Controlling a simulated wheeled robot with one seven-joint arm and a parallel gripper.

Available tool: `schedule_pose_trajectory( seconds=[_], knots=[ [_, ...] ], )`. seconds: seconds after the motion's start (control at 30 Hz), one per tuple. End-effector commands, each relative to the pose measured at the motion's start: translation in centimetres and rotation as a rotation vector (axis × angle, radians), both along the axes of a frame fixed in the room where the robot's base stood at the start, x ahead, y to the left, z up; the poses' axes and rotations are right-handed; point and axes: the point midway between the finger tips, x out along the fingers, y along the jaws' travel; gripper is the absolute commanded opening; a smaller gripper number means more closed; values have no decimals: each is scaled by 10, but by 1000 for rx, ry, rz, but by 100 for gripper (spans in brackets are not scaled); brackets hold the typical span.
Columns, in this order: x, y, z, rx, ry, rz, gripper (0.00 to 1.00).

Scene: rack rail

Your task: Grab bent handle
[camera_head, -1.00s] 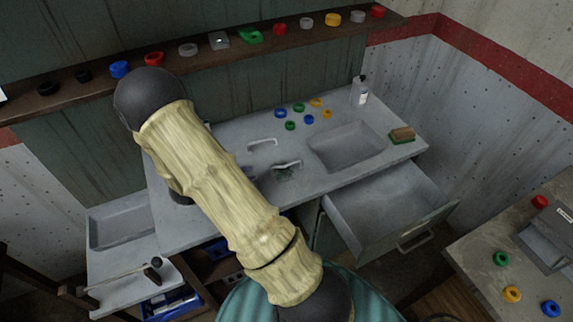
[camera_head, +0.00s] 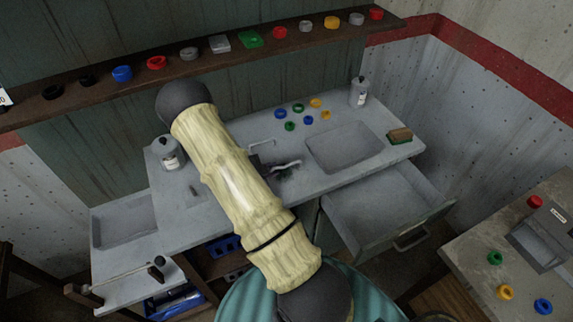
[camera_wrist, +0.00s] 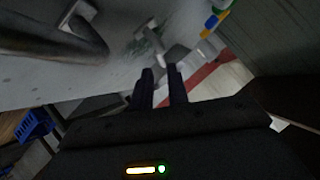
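Two pale handles lie on the grey counter (camera_head: 215,192) in the head view. The farther one (camera_head: 262,143) is partly hidden by my arm. The nearer handle (camera_head: 290,163) looks bent, and my dark gripper (camera_head: 284,173) is right beside it. In the wrist view, my gripper (camera_wrist: 160,72) has two black fingers with a narrow gap and nothing clearly between them. A grey handle (camera_wrist: 148,42) stands just beyond the fingertips. I cannot tell which of these two is the bent one, or whether any finger touches a handle.
A sink basin (camera_head: 345,147), several coloured rings (camera_head: 298,107), a sponge (camera_head: 399,136) and a bottle (camera_head: 358,93) are on the counter. Another bottle (camera_head: 169,152) stands left of my arm. An open drawer (camera_head: 385,205) juts out at the front right.

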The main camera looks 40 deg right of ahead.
Motion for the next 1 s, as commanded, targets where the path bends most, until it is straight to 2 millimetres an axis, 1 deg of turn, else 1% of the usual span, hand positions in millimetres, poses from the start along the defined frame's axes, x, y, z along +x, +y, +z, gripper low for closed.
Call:
schedule_pose_trajectory(
  seconds=[0.03, 0.13, 0.47, 0.57, 0.73, 0.9, 1.0],
  knots=[
    [0, -7, -2, 0, 0, -3, 16],
    [1, -13, -6, -1, -1, -1, 16],
    [2, -14, -8, 0, -1, 0, 16],
    [1, -18, -9, -2, 0, -1, 16],
    [2, -36, -17, 0, 0, -3, 16],
    [4, -54, -29, 0, -1, -1, 16],
    [4, -58, -33, 1, 0, -1, 16]
  ],
)
